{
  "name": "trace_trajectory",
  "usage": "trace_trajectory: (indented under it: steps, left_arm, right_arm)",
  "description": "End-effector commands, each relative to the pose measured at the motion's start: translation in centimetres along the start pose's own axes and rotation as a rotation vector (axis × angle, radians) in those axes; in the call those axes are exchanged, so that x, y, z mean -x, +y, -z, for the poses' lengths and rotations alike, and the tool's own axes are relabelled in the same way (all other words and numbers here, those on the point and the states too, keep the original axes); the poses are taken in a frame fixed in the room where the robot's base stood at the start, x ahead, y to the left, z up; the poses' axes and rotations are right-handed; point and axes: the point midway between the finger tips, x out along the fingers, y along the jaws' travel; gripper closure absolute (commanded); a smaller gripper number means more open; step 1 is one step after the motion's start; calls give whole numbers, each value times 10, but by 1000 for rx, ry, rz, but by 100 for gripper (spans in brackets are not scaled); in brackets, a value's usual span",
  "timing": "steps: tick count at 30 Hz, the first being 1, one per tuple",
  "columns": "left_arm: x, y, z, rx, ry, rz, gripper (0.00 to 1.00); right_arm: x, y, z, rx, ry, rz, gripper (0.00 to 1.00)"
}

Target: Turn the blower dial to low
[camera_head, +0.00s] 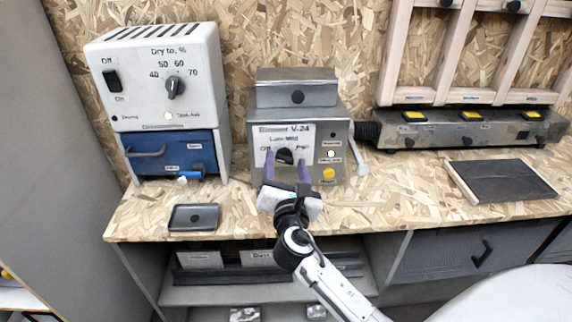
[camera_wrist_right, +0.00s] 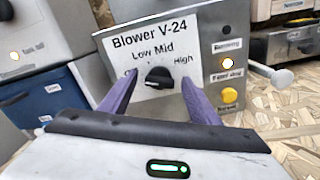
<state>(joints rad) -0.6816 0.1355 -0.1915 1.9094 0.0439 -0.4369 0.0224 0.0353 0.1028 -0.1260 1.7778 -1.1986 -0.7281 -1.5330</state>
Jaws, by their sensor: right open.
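The blower (camera_head: 298,130) is a grey metal box labelled "Blower V-24" on the bench, and it fills the middle of the right wrist view (camera_wrist_right: 215,45). Its black dial (camera_wrist_right: 158,77) sits on a white plate marked Low, Mid and High, with an Off mark partly hidden at left. The dial's exact pointing is hard to tell. My right gripper (camera_head: 286,160) is open, its purple fingers to the left and right of the dial. Gaps show between the fingers and the dial in the right wrist view. My left gripper is not in view.
A yellow button (camera_head: 328,174) and a lit lamp (camera_wrist_right: 227,63) are right of the dial. A pale lever (camera_head: 358,158) sticks out at the blower's right. A white dryer unit (camera_head: 140,75) stands left, with a small dark tray (camera_head: 194,217) in front.

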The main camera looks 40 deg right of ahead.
Motion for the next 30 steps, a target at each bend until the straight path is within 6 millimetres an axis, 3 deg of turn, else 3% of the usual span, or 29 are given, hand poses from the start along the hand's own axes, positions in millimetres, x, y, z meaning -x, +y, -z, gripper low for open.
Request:
trace_trajectory:
  steps: [2,9,20,30]
  left_arm:
    - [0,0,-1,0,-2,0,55]
    - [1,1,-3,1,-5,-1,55]
    - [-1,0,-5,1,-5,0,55]
    - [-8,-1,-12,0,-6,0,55]
  right_arm:
    - [0,0,0,0,0,0,44]
    - [0,0,0,0,0,0,84]
    - [1,-1,1,-58,1,0,85]
    - [1,-2,2,-305,1,0,85]
